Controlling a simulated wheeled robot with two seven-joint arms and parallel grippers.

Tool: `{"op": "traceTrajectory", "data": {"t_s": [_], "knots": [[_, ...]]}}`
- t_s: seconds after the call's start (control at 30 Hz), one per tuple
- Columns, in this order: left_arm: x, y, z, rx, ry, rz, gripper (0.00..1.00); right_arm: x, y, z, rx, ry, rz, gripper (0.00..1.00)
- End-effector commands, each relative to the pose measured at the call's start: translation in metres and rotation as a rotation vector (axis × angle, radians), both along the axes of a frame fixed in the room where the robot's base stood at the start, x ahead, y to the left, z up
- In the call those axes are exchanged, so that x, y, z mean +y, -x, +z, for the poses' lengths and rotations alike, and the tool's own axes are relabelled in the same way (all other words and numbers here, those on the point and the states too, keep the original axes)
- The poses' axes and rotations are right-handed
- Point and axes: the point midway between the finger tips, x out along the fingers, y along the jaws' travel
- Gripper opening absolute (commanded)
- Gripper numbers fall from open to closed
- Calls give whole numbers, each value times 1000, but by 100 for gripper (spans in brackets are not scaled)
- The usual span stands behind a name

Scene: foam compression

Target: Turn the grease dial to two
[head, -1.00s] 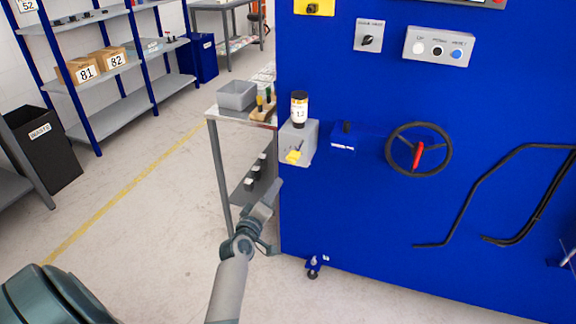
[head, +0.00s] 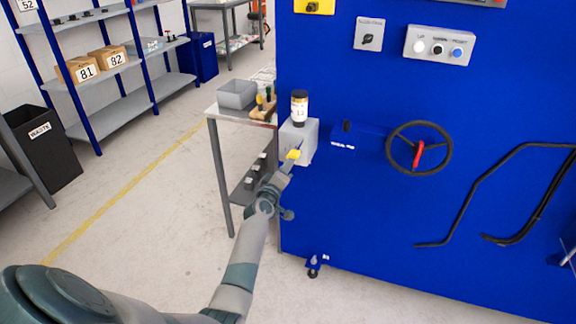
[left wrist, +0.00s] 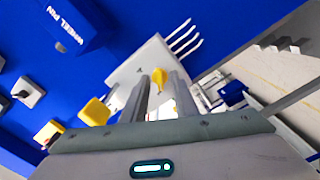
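The grease dial is a yellow knob (head: 293,154) on the front of a grey box (head: 309,140) fixed to the blue machine's left edge. A white bottle with a dark cap (head: 299,106) stands on top of the box. My left gripper (head: 289,167) is right at the knob, coming from below. In the left wrist view the yellow knob (left wrist: 158,80) shows between the two fingers of my left gripper (left wrist: 160,84), which are apart with gaps beside it. I cannot read the scale marks or tell which number the knob points to. My right gripper is not in view.
A blue block labelled as a wheel pin (head: 345,140) and a black handwheel (head: 419,148) are right of the box. A grey table (head: 216,112) with a bin stands close on the left. Black bent rails (head: 468,190) run along the machine's right. The floor in front is clear.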

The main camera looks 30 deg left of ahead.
Motion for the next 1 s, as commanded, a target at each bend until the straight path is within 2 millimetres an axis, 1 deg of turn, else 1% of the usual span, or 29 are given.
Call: {"op": "traceTrajectory", "data": {"t_s": [0.2, 0.23, 0.33, 0.53, 0.73, 1.0], "knots": [[0, 0, 0, 0, 0, 0, 26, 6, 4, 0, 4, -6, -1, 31], [0, 0, 0, 0, 0, 0, 24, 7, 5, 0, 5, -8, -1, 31], [0, 0, 0, 0, 0, 0, 0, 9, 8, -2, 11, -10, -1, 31], [0, 0, 0, 1, -1, 0, 0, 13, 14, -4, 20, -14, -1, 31], [0, 0, -1, 6, -23, 0, 0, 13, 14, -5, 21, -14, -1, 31], [1, 0, 0, 34, -136, 0, 0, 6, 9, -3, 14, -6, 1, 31]]}}
